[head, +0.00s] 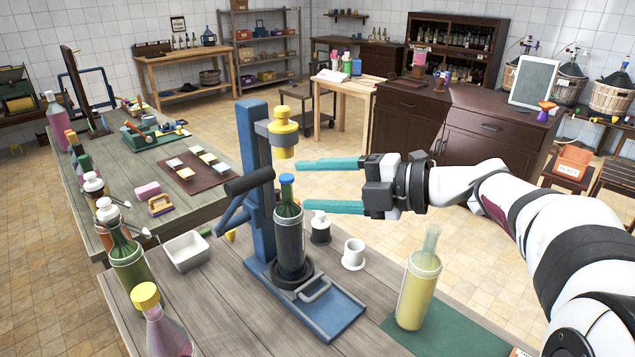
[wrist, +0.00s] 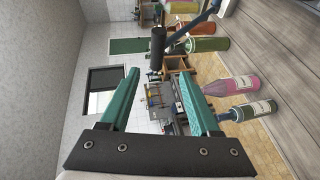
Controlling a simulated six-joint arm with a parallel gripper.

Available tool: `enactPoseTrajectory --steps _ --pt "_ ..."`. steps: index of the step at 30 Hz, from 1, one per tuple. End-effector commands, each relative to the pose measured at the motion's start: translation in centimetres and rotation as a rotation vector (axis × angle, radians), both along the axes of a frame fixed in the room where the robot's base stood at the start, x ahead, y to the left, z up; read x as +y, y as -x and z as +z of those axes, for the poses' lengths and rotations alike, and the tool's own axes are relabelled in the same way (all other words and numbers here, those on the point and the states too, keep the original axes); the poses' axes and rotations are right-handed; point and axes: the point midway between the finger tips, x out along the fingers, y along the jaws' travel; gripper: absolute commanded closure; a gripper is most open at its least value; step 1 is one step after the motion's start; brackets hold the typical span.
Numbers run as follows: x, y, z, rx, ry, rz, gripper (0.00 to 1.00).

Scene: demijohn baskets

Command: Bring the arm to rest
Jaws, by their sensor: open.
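My gripper (head: 333,185) is open and empty, with its two teal fingers pointing left in the head view. The fingers are in the air near the blue corking press (head: 252,150) and the blue-topped dark bottle (head: 289,240) standing on the press base. From the head view I cannot tell the exact gap between fingers and bottle. In the wrist view the open gripper (wrist: 165,100) has nothing between its fingers. My white arm reaches in from the right.
A yellow bottle (head: 418,285) stands on a green mat (head: 455,335) below my arm. A white cup (head: 353,254), a small white-topped jar (head: 320,228) and a white tray (head: 186,252) are on the wooden bench. Several bottles line the bench's left side. A dark cabinet (head: 470,135) stands behind.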

Motion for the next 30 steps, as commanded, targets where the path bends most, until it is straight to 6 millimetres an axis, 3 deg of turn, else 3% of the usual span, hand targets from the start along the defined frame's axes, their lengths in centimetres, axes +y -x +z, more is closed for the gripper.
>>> enactPoseTrajectory --steps 5,8,11,12,14,15,19,21,24,30 --pt "0.2 0.3 -0.1 -0.016 0.017 0.009 0.37" --pt "1.3 3.5 -2.0 -0.191 0.2 0.124 0.37" --pt "2.1 10.5 -6.3 -0.584 0.551 0.45 0.37" --pt "1.8 13.7 -8.4 -0.772 0.684 0.639 0.37" --pt "0.7 18.3 -11.4 -1.052 0.836 0.953 0.37" --pt "-0.3 21.1 -13.2 -1.228 0.896 1.171 0.37" --pt "-4.2 27.5 -17.7 -1.684 0.89 1.813 0.37" --pt "-5.9 29.4 -19.1 -1.833 0.813 2.056 0.37" --pt "-7.2 30.7 -20.1 -1.944 0.72 2.245 0.37" --pt "-7.5 30.9 -20.3 -1.968 0.691 2.288 0.37"
